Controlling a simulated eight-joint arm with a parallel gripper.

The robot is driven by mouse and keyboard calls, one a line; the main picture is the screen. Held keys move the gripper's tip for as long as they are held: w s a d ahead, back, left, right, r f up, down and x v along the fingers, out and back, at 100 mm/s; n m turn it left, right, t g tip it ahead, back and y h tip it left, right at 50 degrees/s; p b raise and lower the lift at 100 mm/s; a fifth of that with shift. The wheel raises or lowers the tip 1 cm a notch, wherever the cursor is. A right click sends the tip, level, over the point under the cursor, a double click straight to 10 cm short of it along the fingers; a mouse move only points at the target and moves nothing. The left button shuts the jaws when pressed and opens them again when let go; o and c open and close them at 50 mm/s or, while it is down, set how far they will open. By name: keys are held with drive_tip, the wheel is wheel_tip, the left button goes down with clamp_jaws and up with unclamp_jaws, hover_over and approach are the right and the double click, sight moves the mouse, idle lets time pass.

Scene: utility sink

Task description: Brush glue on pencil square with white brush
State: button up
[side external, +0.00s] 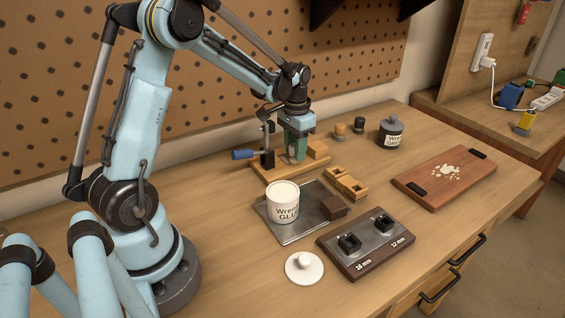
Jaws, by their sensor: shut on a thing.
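My gripper (296,150) points down at the wooden jig at the back of the bench. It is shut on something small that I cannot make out. A green piece (291,141) shows right at the jaws; I cannot tell whether it is the held thing. The open white glue pot (283,207), labelled "Wren GLUE", stands on a metal tray (297,232), in front of my gripper. Its white knobbed lid (304,269) lies on the bench. I cannot pick out the white brush or a pencil square.
The jig (270,169) has a blue-handled clamp (244,154). A brown block (333,207) sits on the tray. A wooden holder (346,183), a two-socket block (350,264), a grey jar (391,133) and a board with pale patches (423,193) stand around.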

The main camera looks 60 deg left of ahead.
drive_tip(key=shift+a+r, duration=0.1)
drive_tip(key=shift+r, duration=3.8)
drive_tip(key=shift+f, duration=0.15)
drive_tip(key=shift+f, duration=3.7)
drive_tip(key=shift+a+f, duration=0.25)
drive_tip(key=shift+a, duration=0.45)
drive_tip(key=shift+c, duration=0.3)
drive_tip(key=shift+a, duration=1.2)
drive_tip(key=shift+d, duration=1.6)
drive_tip(key=shift+d+r, duration=0.15)
drive_tip(key=shift+r, duration=0.45)
drive_tip(key=shift+d+r, duration=0.15)
drive_tip(key=shift+r, duration=3.35)
